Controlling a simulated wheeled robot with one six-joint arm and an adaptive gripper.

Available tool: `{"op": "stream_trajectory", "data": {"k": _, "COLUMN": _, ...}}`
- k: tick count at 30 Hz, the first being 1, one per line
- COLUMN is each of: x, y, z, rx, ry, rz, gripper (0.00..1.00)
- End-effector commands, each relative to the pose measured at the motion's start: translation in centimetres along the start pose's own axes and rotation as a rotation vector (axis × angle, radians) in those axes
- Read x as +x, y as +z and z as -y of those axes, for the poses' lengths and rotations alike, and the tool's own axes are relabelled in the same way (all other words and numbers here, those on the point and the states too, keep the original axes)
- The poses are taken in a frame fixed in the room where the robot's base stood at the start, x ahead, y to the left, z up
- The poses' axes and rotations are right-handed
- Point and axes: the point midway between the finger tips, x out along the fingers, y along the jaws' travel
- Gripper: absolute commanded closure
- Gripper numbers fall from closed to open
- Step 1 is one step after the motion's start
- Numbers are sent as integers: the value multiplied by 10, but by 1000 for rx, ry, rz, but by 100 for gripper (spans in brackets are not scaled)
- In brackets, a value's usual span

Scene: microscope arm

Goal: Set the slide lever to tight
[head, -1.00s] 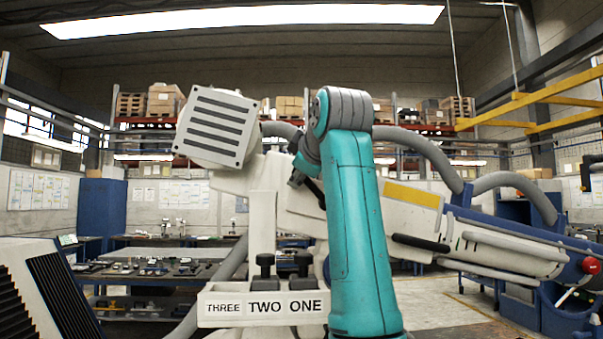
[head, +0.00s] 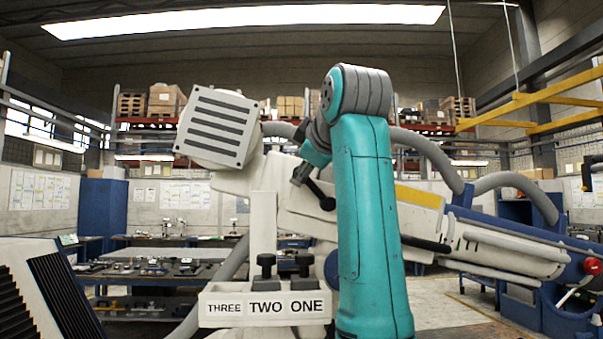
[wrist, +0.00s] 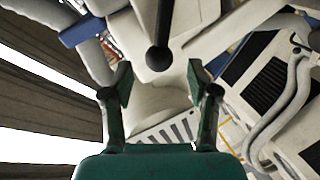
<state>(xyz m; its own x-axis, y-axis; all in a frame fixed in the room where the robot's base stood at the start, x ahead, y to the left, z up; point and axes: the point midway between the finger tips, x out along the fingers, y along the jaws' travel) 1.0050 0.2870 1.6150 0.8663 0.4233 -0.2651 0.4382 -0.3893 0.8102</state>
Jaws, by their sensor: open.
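A black lever with a round ball tip (wrist: 158,58) shows in the wrist view, its shaft running up to the top edge. My gripper (wrist: 160,84) is open, with one teal finger on each side below the ball. The ball appears just beyond the fingertips, and nothing is held. In the head view a black handle with a rounded end (head: 327,203) shows left of my teal arm, against the white microscope arm (head: 310,227); I cannot tell if it is the same lever. No tight marking is readable.
Two black knobs (head: 265,262) stand behind a white tray labelled THREE, TWO, ONE (head: 265,308). A grey slotted box head (head: 217,128) is at upper left. A red-balled lever (head: 591,266) is at far right. Grey hoses (head: 425,150) arch behind my arm.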

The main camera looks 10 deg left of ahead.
Motion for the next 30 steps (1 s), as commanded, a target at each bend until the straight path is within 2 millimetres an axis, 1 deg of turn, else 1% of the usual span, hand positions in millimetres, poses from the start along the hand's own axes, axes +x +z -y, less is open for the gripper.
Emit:
{"op": "stream_trajectory", "data": {"k": 1, "x": -12, "y": 0, "z": -1, "rx": 0, "ry": 3, "rz": -2, "gripper": 40}}
{"op": "stream_trajectory", "data": {"k": 6, "x": -44, "y": 0, "z": 0, "rx": 0, "ry": 3, "rz": -2, "gripper": 40}}
{"op": "stream_trajectory", "data": {"k": 9, "x": -58, "y": 0, "z": 0, "rx": 0, "ry": 1, "rz": -2, "gripper": 40}}
{"op": "stream_trajectory", "data": {"k": 12, "x": -68, "y": 0, "z": 0, "rx": 0, "ry": 1, "rz": -2, "gripper": 40}}
{"op": "stream_trajectory", "data": {"k": 18, "x": -75, "y": 0, "z": 1, "rx": 0, "ry": -1, "rz": 0, "gripper": 40}}
{"op": "stream_trajectory", "data": {"k": 30, "x": -75, "y": 0, "z": 1, "rx": 0, "ry": -1, "rz": 0, "gripper": 40}}
